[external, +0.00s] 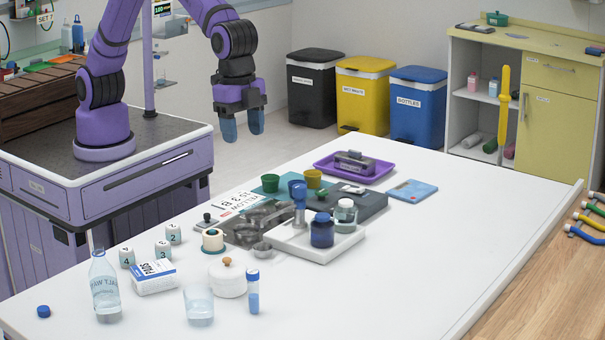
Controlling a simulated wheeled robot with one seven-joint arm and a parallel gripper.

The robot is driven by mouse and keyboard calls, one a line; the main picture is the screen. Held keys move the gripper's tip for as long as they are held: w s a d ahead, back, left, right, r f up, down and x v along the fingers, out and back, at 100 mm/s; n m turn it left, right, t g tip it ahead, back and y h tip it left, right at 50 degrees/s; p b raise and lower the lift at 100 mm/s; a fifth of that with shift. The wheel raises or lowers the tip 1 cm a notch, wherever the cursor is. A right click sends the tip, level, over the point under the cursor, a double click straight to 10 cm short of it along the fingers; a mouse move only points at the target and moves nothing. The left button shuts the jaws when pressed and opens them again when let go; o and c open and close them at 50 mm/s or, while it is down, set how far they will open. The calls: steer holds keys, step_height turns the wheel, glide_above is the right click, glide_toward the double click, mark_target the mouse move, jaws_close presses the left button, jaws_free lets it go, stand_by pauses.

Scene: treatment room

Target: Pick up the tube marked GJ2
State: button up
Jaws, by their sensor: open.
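I see no other such tube clearly. My gripper (242,126) hangs with its blue fingertips pointing down, apart and empty. It is high at the back left of the table, well away from the tube.
The white pot (228,279) and a glass of liquid (199,304) stand close left of the tube. A white tray (290,242) with jars lies behind. The table's right side is clear.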

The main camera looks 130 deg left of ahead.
steer(key=g, duration=0.1)
glide_above(253, 272)
step_height(253, 272, down, 18)
steer(key=shift+f, duration=0.1)
step_height(253, 272, down, 11)
steer(key=shift+r, duration=0.15)
steer(key=shift+c, duration=0.4)
steer(key=c, duration=0.9)
